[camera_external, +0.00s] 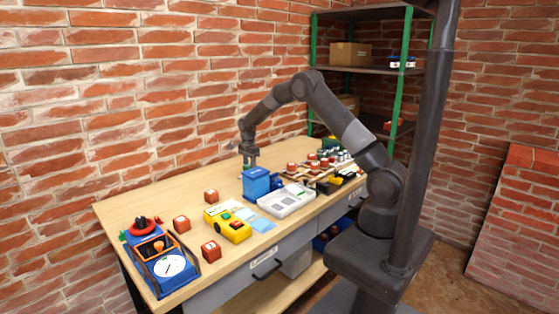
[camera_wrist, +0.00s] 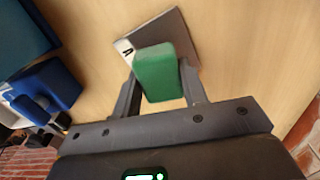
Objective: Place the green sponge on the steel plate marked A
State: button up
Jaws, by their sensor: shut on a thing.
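The green sponge (camera_wrist: 163,75) is held between the two fingers of my gripper (camera_wrist: 160,92) in the wrist view. The steel plate marked A (camera_wrist: 183,28) lies on the wooden table beyond the sponge; its A label shows at the left, and the sponge covers part of it. The sponge overlaps the plate in this view, but I cannot tell whether they touch. In the external view my gripper (camera_external: 249,160) points down at the back of the table, behind the blue box. The sponge and plate are too small or hidden to make out there.
A blue box (camera_external: 256,182) stands close in front of my gripper, also at the left of the wrist view (camera_wrist: 52,82). A white tray (camera_external: 287,201), a yellow device (camera_external: 232,228) and several red blocks (camera_external: 181,224) sit nearer. A brick wall (camera_external: 120,100) rises behind the table.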

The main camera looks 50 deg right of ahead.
jog(key=shift+f, duration=1.15)
jog(key=shift+f, duration=0.15)
jog(key=o, duration=0.9)
jog(key=shift+o, duration=0.2)
